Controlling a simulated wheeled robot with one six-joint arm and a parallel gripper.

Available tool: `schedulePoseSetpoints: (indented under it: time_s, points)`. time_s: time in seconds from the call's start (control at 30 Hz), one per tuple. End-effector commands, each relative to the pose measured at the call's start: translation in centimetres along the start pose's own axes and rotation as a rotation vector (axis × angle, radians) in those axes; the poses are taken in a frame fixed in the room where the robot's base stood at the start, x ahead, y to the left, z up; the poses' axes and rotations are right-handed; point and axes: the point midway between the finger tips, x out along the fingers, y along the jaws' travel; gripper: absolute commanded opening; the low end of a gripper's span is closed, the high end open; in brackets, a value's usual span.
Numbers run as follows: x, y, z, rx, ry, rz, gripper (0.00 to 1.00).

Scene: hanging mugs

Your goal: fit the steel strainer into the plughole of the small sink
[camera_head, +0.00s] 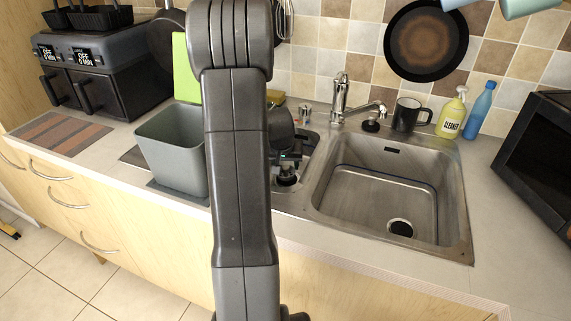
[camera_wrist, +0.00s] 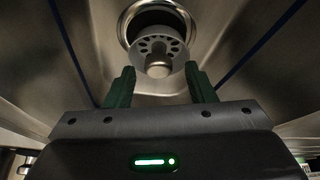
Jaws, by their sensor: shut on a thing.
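The steel strainer (camera_wrist: 158,48) is a small round disc with holes and a knob, seen in the wrist view between my gripper's green fingers. My gripper (camera_wrist: 160,69) is shut on it. The dark plughole (camera_wrist: 152,19) with its shiny steel ring lies just beyond the strainer, which overlaps its near edge in the picture. I cannot tell whether strainer and ring touch. In the head view my gripper (camera_head: 288,160) is low over the small sink (camera_head: 309,142), left of the large basin. My arm hides much of the small sink, and the strainer is not clear there.
The large sink (camera_head: 375,190) with its own drain is on the right. A tap (camera_head: 340,100), black mug (camera_head: 406,115), cleaner bottle (camera_head: 452,115) and blue bottle (camera_head: 480,110) stand behind it. A grey bin (camera_head: 172,150) stands close on the left.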

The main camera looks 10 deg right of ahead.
Motion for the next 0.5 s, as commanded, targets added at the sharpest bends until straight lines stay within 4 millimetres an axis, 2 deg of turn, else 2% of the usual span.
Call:
schedulePoseSetpoints:
  time_s: [0.5]
  points:
    - [0.96,-0.05,0.41,0.0,0.0,0.0,0.13]
